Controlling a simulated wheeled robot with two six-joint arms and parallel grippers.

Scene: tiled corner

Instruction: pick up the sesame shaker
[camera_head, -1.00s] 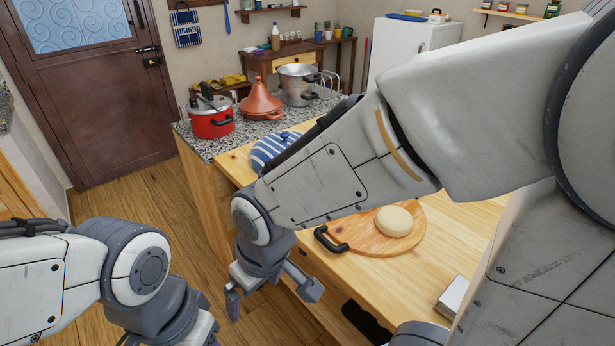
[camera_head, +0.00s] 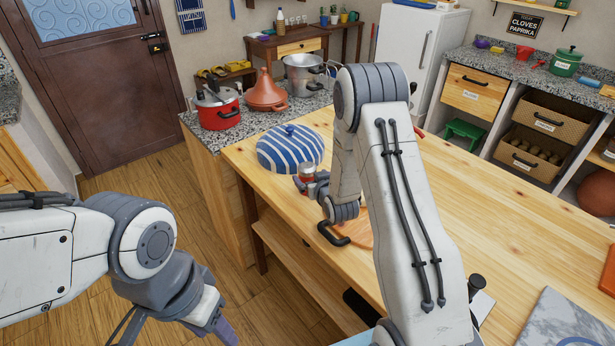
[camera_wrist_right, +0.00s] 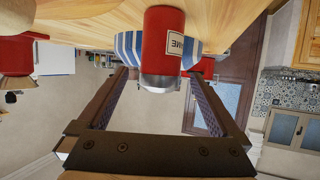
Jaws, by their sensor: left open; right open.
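The sesame shaker (camera_wrist_right: 164,35) is a red cylinder with a silvery end and a pale label, partly readable as "AME", in the right wrist view. That view is upside down, with the table at the top. In the head view the shaker (camera_head: 306,172) stands on the wooden table in front of the striped dome. My right gripper (camera_head: 314,185) is open beside it, and in the wrist view its fingers (camera_wrist_right: 160,78) lie either side of the shaker's silvery end, with gaps. My left gripper (camera_head: 217,322) is open at the lower left, over the floor, partly cut off.
A blue-and-white striped dome (camera_head: 290,150) sits close behind the shaker. A round board (camera_head: 362,232) is mostly hidden behind my right arm. A red pot (camera_head: 219,113), a clay tagine (camera_head: 265,92) and a steel pot (camera_head: 302,75) stand on the granite counter. The table's right side is largely clear.

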